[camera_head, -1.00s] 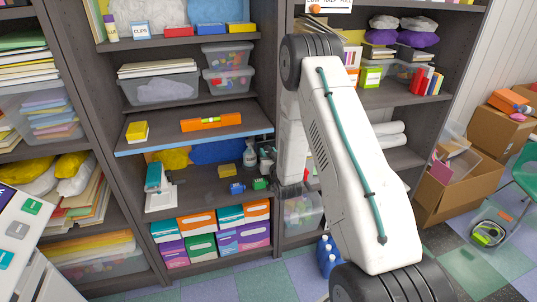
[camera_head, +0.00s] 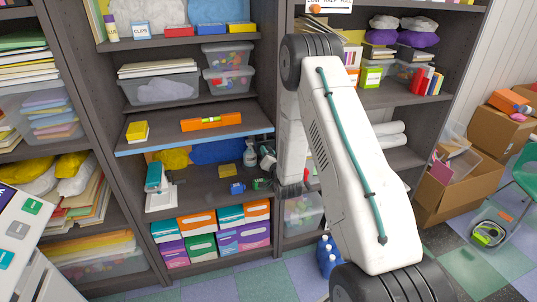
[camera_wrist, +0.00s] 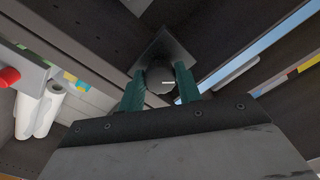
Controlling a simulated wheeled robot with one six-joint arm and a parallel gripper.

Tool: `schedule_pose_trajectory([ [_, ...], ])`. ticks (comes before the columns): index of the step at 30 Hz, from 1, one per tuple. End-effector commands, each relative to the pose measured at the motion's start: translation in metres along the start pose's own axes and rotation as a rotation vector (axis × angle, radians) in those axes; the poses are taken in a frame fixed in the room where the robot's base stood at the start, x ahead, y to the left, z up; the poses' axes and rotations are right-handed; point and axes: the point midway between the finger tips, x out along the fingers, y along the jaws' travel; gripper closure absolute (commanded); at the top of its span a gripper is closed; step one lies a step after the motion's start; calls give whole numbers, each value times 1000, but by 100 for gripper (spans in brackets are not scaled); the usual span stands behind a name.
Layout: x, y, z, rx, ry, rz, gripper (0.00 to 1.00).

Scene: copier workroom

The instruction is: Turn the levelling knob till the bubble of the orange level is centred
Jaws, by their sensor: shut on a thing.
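The orange level (camera_head: 211,123) lies on the blue-edged shelf board (camera_head: 165,143), whose right end sits higher in the head view. A short pale mark shows on the knob. A dark square plate lies behind it. In the head view, my arm and the shelf's right upright partly hide the gripper and knob.
A yellow block (camera_head: 137,130) lies left of the level. Clear bins (camera_head: 228,78) stand above. Shelf uprights hem my arm in.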

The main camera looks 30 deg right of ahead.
Motion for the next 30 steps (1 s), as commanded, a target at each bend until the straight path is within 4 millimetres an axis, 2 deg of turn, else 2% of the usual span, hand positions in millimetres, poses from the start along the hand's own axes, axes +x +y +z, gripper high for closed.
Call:
schedule_pose_trajectory([
  [9, 0, 0, 0, 1, -1, 1, 89],
  [10, 0, 0, 0, 1, -1, 1, 61],
  [12, 0, 0, 0, 1, -1, 1, 44],
  [20, 0, 0, 0, 0, -1, 0, 44],
  [23, -6, 0, 0, 0, -1, 1, 44],
  [30, -45, 1, 1, 1, -4, 2, 44],
])
